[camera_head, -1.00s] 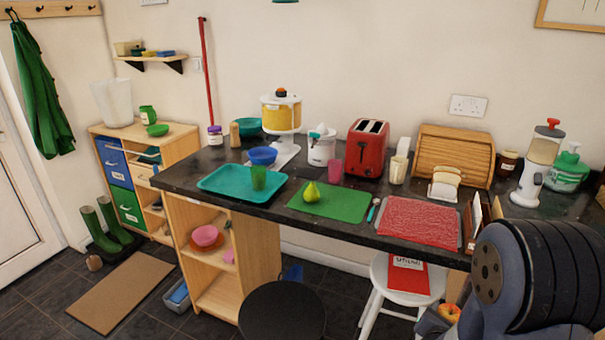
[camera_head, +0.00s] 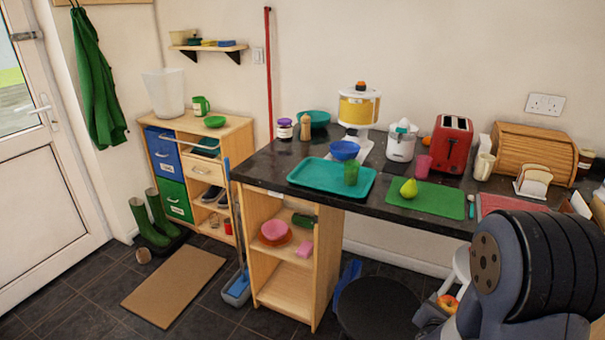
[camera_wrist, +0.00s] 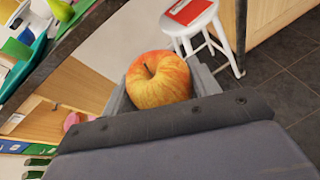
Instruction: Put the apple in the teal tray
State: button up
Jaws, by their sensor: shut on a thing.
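The red and yellow apple (camera_wrist: 158,80) sits between the jaws of my gripper (camera_wrist: 165,88) in the wrist view, and the gripper is shut on it. In the head view the apple (camera_head: 447,303) shows low at the right, in front of the counter and below its top, with my gripper (camera_head: 436,310) around it. The teal tray (camera_head: 308,176) lies flat on the dark counter, to the left of and above the apple in the picture. A green cup (camera_head: 351,173) stands in its right part.
A green mat (camera_head: 436,203) with a pear (camera_head: 408,188) lies right of the tray. A blue bowl (camera_head: 345,150) stands behind the tray. A black round stool (camera_head: 379,308) is below the counter. A white stool (camera_wrist: 195,25) is near the apple.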

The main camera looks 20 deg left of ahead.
aim_at(308, 173)
jog(key=j, duration=0.7)
jog(key=i+j+u, duration=0.1)
jog(key=j, duration=0.6)
jog(key=i+j, duration=0.1)
jog(key=j, duration=0.6)
jog(key=i+j, duration=0.35)
jog(key=j, duration=0.2)
jog(key=i+j+u, duration=0.1)
jog(key=i+j, duration=0.25)
jog(key=j, duration=0.2)
jog(key=i+j, duration=0.35)
jog(key=j, duration=0.2)
